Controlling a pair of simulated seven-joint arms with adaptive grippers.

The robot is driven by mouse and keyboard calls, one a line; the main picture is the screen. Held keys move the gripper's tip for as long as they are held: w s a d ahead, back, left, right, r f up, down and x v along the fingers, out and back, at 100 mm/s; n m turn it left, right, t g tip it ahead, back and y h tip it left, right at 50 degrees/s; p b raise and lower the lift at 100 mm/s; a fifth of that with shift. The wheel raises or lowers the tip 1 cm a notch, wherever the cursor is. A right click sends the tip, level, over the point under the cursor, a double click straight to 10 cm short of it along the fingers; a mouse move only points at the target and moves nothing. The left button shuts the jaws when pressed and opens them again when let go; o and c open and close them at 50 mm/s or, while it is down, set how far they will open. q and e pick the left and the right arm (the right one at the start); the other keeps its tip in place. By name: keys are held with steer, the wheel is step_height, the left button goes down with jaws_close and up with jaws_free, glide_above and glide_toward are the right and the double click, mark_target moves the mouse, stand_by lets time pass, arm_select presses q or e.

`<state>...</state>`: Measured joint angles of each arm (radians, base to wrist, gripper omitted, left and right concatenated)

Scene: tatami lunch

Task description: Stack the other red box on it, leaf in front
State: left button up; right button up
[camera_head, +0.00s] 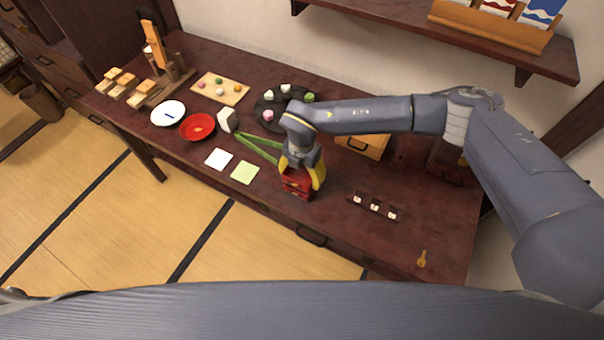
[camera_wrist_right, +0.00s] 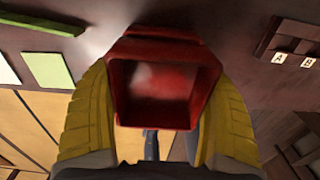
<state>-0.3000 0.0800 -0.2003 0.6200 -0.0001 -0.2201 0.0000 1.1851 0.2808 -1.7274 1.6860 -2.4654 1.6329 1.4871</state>
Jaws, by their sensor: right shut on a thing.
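In the head view my right gripper (camera_head: 301,174) points down over the front middle of the table. It is shut on a red box (camera_head: 295,179), with its yellow fingers on two opposite sides. In the right wrist view the held red box (camera_wrist_right: 160,92) shows its open, hollow side toward the camera. Another red box (camera_head: 294,192) shows directly under it, and a red edge also shows beyond it in the wrist view (camera_wrist_right: 165,31). I cannot tell whether the two boxes touch. A leaf mark cannot be made out. My left gripper is not in view.
Left of the boxes lie a pale green square (camera_head: 245,172), a white square (camera_head: 218,158) and green strips (camera_head: 256,149). A dark tray with white tiles (camera_head: 375,207) lies to the right. A wooden box (camera_head: 364,145) stands behind. The front right tabletop is mostly clear.

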mark_target(302, 176)
steer(key=shift+f, duration=0.75)
steer(key=o, duration=1.2)
steer(key=shift+c, duration=0.2)
step_height(302, 176, up, 13)
